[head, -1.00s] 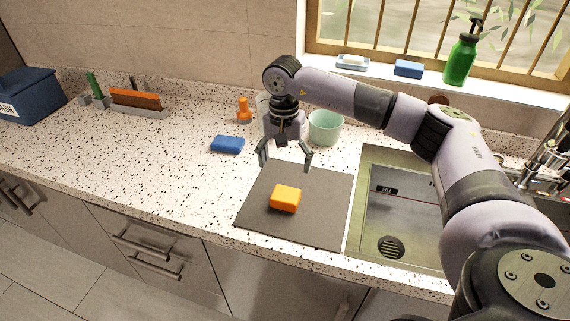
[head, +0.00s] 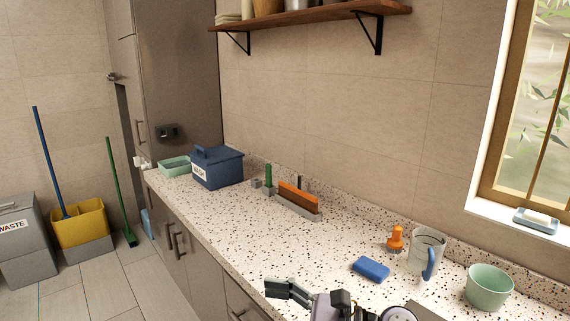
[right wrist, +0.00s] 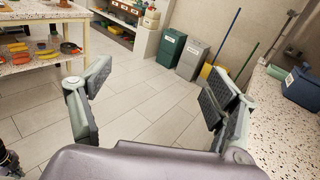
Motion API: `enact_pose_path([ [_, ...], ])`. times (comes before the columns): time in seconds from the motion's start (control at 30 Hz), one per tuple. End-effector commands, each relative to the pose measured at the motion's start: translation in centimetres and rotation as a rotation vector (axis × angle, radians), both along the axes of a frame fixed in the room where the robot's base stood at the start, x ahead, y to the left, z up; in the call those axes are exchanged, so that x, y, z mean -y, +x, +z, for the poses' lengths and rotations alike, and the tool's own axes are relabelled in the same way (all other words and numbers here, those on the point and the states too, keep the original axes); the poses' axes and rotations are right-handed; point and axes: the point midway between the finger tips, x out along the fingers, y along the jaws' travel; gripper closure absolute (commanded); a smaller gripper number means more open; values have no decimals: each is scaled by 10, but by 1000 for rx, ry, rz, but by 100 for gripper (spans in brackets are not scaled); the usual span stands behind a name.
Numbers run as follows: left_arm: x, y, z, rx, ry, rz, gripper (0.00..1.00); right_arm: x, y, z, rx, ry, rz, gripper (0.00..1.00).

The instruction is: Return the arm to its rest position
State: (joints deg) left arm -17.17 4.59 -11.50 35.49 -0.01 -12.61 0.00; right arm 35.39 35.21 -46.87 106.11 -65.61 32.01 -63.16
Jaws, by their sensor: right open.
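Beyond the fingers is tiled floor. The rest of the right arm is mostly cut off below the head view.
The speckled counter (head: 240,222) holds a blue sponge (head: 371,268), orange brush (head: 395,239), glass mug (head: 425,250), green bowl (head: 489,287) and blue bin (head: 217,167). The right wrist view shows a table (right wrist: 45,62) at left, waste bins (right wrist: 192,58) and open floor.

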Motion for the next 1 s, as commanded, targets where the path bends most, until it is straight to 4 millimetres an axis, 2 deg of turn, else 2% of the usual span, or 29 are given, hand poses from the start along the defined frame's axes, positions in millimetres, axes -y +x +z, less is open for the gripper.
enact_pose_path([
  [0.07, 0, 0, 0, 0, 0, 0, 100, 0, 3, 27, -201, 257, -114, 18],
  [0.13, 0, 0, 0, 0, 0, 0, 100, 14, 14, 45, -392, 479, -223, 18],
  [0.2, 0, 0, 0, 0, 0, 0, 100, 39, 27, 50, -594, 695, -335, 18],
  [0.27, 0, 0, 0, 0, 0, 1, 100, 65, 36, 43, -773, 876, -435, 18],
  [0.37, 0, 0, 0, 0, 0, 1, 100, 113, 44, 11, -1072, 1168, -610, 18],
  [0.47, 0, 0, 0, 0, 0, 1, 100, 160, 34, -42, -1366, 1449, -803, 18],
  [0.5, 0, 0, 0, 0, 0, 1, 100, 176, 24, -67, -1475, 1556, -888, 18],
  [0.57, 0, 0, 0, 0, 0, 1, 100, 196, 3, -103, -1625, 1704, -1010, 18],
  [0.6, 0, 0, 0, 0, 0, 1, 100, 207, -13, -126, -1713, 1795, -1096, 18],
  [0.73, 0, 0, 0, 0, 0, 1, 100, 228, -72, -183, -1927, 2028, -1347, 18],
  [0.77, 0, 0, 0, 0, 0, 1, 100, 230, -84, -192, 1919, -2023, 1369, 18],
  [0.9, 0, 0, 0, 0, 0, 2, 100, 236, -138, -224, 1717, -1832, 1334, 18],
  [1.0, 0, 0, 0, 1, 0, 1, 100, 238, -173, -238, 1592, -1721, 1317, 18],
])
